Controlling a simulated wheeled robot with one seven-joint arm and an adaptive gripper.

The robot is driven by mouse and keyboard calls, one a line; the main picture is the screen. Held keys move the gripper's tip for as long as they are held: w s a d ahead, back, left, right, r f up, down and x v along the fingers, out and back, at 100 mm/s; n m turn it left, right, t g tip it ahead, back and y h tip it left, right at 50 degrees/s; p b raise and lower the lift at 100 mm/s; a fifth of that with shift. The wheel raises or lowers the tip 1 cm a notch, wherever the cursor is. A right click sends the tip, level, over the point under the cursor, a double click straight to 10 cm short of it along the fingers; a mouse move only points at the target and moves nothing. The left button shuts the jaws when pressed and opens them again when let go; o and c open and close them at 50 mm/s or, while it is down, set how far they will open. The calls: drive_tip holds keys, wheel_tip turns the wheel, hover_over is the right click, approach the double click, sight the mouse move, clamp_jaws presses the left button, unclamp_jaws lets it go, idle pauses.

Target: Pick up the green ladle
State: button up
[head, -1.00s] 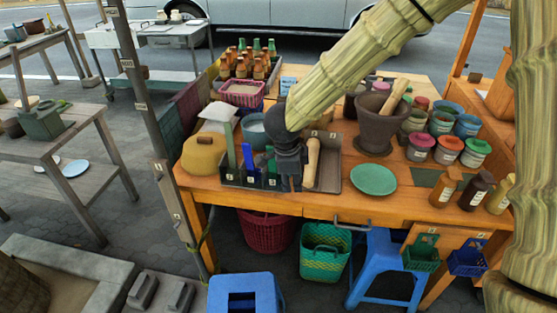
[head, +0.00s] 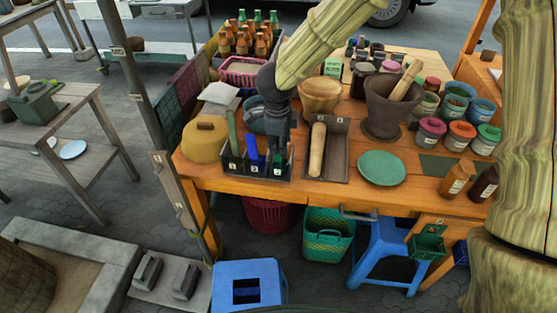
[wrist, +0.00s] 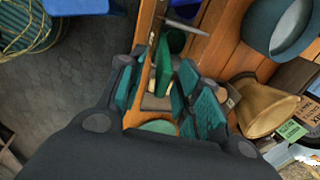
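A dark caddy with numbered compartments (head: 262,176) stands at the front left of the table. Tall items stand in it: a green one at left (head: 232,132), a blue one (head: 251,147) in the middle and a green one (head: 280,161) at right. I cannot tell which green one is the ladle; bowl shapes are unclear. My gripper (head: 280,143) is over the caddy's right part, pointing down. In the wrist view my gripper (wrist: 165,92) is open, its teal pads apart. A green upright piece (wrist: 163,66) shows between them; contact is unclear.
A rolling pin (head: 317,150) lies in a tray right of the caddy. A green plate (head: 382,168), a mortar (head: 388,106), a wooden bowl (head: 320,97) and a tan lidded pot (head: 204,139) stand close by. A blue pot (head: 253,115) is behind my gripper.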

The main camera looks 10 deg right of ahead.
sight(278, 157)
drive_tip(key=shift+w+f, duration=0.15)
drive_tip(key=shift+f, duration=0.35)
drive_tip(key=shift+a+f, duration=0.1)
drive_tip(key=shift+f, duration=0.25)
drive_tip(key=shift+w+p+x, duration=0.2)
drive_tip(key=shift+p+x, duration=0.25)
drive_tip(key=shift+x, duration=1.45)
drive_tip(key=shift+a, duration=0.1)
drive_tip(key=shift+c, duration=0.2)
clamp_jaws()
